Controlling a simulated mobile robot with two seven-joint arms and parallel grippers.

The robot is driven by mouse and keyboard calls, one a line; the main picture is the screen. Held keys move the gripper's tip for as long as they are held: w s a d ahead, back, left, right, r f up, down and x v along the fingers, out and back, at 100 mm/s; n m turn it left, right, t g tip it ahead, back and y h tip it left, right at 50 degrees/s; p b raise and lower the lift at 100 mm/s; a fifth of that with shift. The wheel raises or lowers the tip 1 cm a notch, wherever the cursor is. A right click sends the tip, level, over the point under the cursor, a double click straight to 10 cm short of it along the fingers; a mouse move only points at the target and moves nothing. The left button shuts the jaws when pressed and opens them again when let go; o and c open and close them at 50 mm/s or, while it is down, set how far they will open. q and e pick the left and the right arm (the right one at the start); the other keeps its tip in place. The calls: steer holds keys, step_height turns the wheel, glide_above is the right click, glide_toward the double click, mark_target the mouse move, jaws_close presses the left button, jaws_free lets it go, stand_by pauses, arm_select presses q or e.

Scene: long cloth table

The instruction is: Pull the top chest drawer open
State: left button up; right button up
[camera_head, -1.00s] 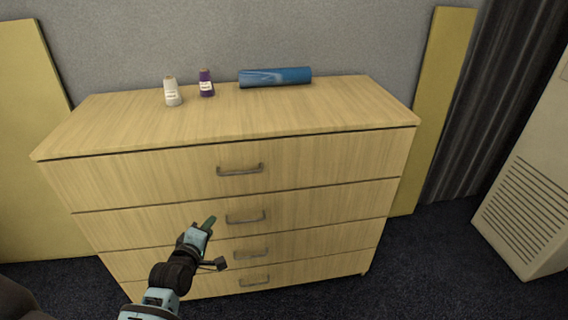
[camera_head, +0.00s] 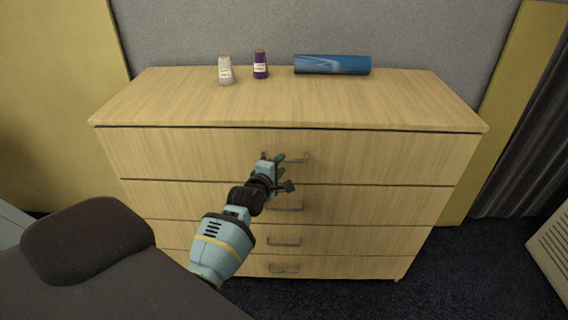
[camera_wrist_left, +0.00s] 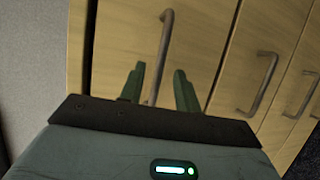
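The wooden chest (camera_head: 400,105) has several drawers, each with a metal bar handle. The top drawer (camera_head: 390,155) looks shut, its front flush with the others. My left gripper (camera_head: 279,160) is at the top drawer's handle (camera_head: 298,159), covering its left part in the head view. In the left wrist view, the two green fingers (camera_wrist_left: 159,88) are apart. The top drawer's handle (camera_wrist_left: 165,45) runs between them, nearer the left finger. I cannot tell whether either finger touches it. My right gripper is in neither view.
On the chest top stand a white spool-like bottle (camera_head: 225,71) and a purple one (camera_head: 260,65), with a blue roll (camera_head: 332,65) lying to their right. A dark padded thing, perhaps a chair (camera_head: 90,240), fills the lower left.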

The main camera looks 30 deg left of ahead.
arm_select(q)
steer(key=shift+x, duration=1.3)
jaws_close()
